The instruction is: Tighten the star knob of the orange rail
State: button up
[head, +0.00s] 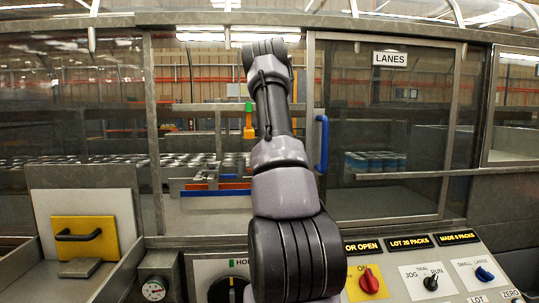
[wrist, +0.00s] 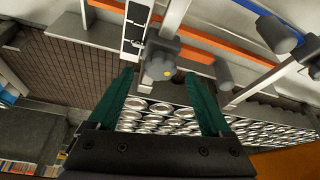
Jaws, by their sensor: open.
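My gripper (wrist: 159,76) shows in the wrist view with two green fingers spread apart and nothing held between them. Orange rails (wrist: 240,40) run across the top of the wrist view, one passing close behind this knob. My gripper is hidden in the head view behind my arm, which reaches up through the opening.
Rows of cans (wrist: 165,118) stand below the fingers. Other grey knobs or clamps (wrist: 275,35) sit to the right. In the head view, a sliding glass door (head: 385,130) with a blue handle (head: 322,143) is right of my arm. A control panel (head: 425,268) is in front.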

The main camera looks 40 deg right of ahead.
jog(key=shift+x, duration=0.9)
grip_shut()
jog(key=shift+m, duration=0.3)
jog(key=m+h, duration=0.1)
jog(key=m, duration=0.1)
jog(key=m+g, duration=0.1)
jog(key=m, duration=0.1)
jog(key=shift+w+a+m+h, duration=0.2)
jog(key=shift+m+h, duration=0.1)
jog(key=shift+h, duration=0.1)
jog(key=m+g, duration=0.1)
jog(key=m, duration=0.1)
jog(key=m+h, duration=0.1)
jog(key=m, duration=0.2)
jog(key=shift+w+r+m+g, duration=0.1)
jog(key=shift+m+g, duration=0.2)
jog(key=shift+g, duration=0.1)
jog(key=m+g, duration=0.1)
jog(key=m, duration=0.1)
jog(key=m+g, duration=0.1)
jog(key=m, duration=0.2)
jog(key=shift+w, duration=0.2)
jog(key=m, duration=0.2)
jog(key=m+g, duration=0.1)
jog(key=m, duration=0.1)
jog(key=shift+d+r+m+g, duration=0.1)
jog(key=shift+r+m+g, duration=0.05)
jog(key=shift+m+g, duration=0.15)
